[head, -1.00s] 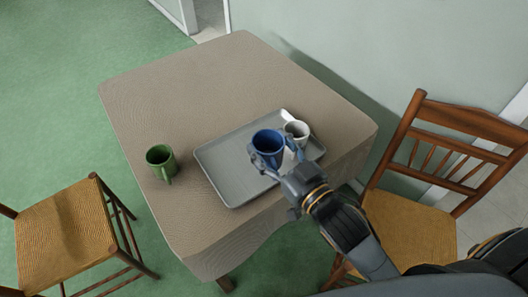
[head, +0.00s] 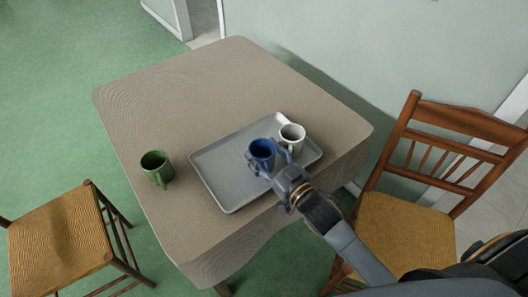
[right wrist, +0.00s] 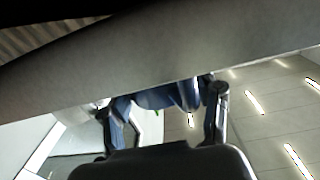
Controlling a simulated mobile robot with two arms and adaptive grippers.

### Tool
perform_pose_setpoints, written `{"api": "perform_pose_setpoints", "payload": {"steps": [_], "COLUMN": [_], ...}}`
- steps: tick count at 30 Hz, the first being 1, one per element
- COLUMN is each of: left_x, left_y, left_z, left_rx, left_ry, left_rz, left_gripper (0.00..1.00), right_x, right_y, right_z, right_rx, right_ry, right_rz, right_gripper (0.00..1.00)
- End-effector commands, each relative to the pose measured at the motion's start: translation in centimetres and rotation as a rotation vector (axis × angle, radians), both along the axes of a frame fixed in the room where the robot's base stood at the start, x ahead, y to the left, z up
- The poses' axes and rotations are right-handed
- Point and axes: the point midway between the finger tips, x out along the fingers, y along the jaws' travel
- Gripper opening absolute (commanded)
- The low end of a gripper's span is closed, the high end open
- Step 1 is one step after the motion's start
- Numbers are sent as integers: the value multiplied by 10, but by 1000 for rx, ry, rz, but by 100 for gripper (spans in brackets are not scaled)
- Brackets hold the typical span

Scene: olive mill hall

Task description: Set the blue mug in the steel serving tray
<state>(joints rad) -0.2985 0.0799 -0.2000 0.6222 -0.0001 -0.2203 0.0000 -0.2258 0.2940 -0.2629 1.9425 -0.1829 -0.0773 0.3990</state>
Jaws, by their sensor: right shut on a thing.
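The blue mug (head: 262,153) is upright within the outline of the steel serving tray (head: 222,178), right of its middle. My right gripper (head: 270,167) is shut on the mug from the front right. In the right wrist view the blue mug (right wrist: 165,97) shows between the two fingers, partly hidden behind a grey band. The mug is low over the tray floor; I cannot tell whether its base touches. My left gripper is not in view.
A white mug (head: 292,136) stands in the tray, close behind and right of the blue mug. A green mug (head: 156,168) stands on the table (head: 190,90), left of the tray. Wooden chairs stand at left (head: 65,235) and right (head: 410,225). The tray's left half is empty.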

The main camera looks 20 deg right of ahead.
Motion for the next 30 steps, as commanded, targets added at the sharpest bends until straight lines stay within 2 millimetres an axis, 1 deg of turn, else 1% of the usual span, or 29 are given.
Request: {"api": "perform_pose_setpoints", "payload": {"steps": [5,6,9,18,21,23,26,30], "left_x": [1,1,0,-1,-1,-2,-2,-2], "left_y": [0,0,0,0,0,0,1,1], "left_z": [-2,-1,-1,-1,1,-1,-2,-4], "left_rx": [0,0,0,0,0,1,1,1], "left_ry": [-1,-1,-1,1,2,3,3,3], "left_rz": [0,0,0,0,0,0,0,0], "left_gripper": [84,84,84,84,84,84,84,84], "right_x": [0,0,0,0,-1,-7,-24,-54], "right_y": [0,0,0,0,0,-3,-8,-17], "right_z": [-3,-3,-3,-3,1,-2,-2,-3], "right_rx": [0,0,0,-1,0,0,0,0], "right_ry": [-1,1,1,2,1,4,6,7], "right_rz": [0,0,0,0,0,-1,0,0], "right_gripper": [24,66,84,84,84,84,84,84]}}
